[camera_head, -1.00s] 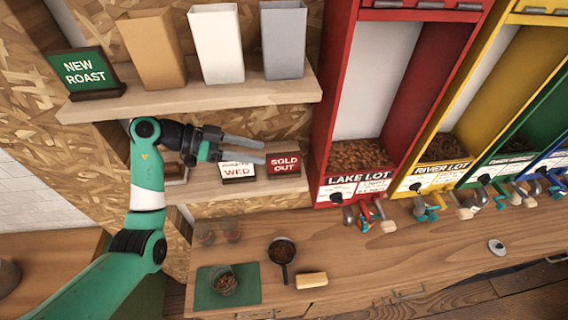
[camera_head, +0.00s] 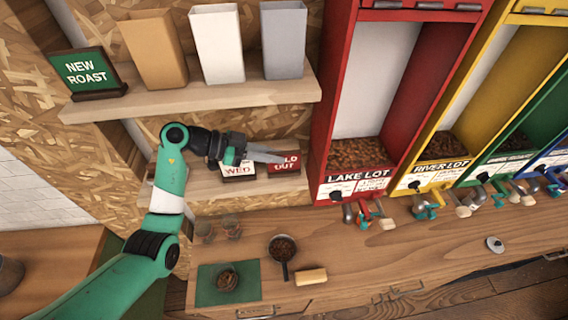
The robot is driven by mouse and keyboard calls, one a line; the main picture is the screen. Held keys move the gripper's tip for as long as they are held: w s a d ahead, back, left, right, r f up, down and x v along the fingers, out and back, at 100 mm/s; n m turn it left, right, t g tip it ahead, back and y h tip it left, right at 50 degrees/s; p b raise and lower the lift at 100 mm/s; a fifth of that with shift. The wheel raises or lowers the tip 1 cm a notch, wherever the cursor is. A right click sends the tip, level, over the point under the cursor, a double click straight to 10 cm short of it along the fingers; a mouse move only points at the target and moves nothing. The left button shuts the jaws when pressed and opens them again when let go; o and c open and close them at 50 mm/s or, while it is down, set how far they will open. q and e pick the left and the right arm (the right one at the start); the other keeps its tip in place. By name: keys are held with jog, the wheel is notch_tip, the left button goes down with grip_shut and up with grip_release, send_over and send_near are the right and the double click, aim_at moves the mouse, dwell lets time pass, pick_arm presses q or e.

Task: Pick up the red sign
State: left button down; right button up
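The red sign (camera_head: 287,168) with white "SOLD OUT" lettering stands on the lower wooden shelf, at the right of a white-and-red "WED" sign (camera_head: 238,171). My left gripper (camera_head: 286,158) reaches in from the left above the "WED" sign. Its grey fingers overlap the upper left of the red sign in the camera_head view and hide part of its lettering. The fingers look close together from this angle; I cannot tell the gap between them or whether they touch the sign. My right gripper is not in view.
The upper shelf (camera_head: 200,98) above holds three bags and a green "NEW ROAST" sign (camera_head: 87,75). A red bean dispenser (camera_head: 322,120) stands close at the right of the red sign. Below are a counter (camera_head: 350,245), a pan (camera_head: 283,250) and a green mat (camera_head: 207,286).

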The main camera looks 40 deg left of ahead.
pick_arm(q)
jog(key=shift+r, duration=0.1)
dwell(0.4)
jog(key=shift+r, duration=0.55)
notch_tip(320, 180, up, 2)
jog(key=shift+r, duration=0.25)
jog(key=s+d, duration=1.1)
jog(key=d, duration=0.2)
jog(key=shift+s+d+f, duration=0.15)
jog(key=shift+s+d, duration=0.2)
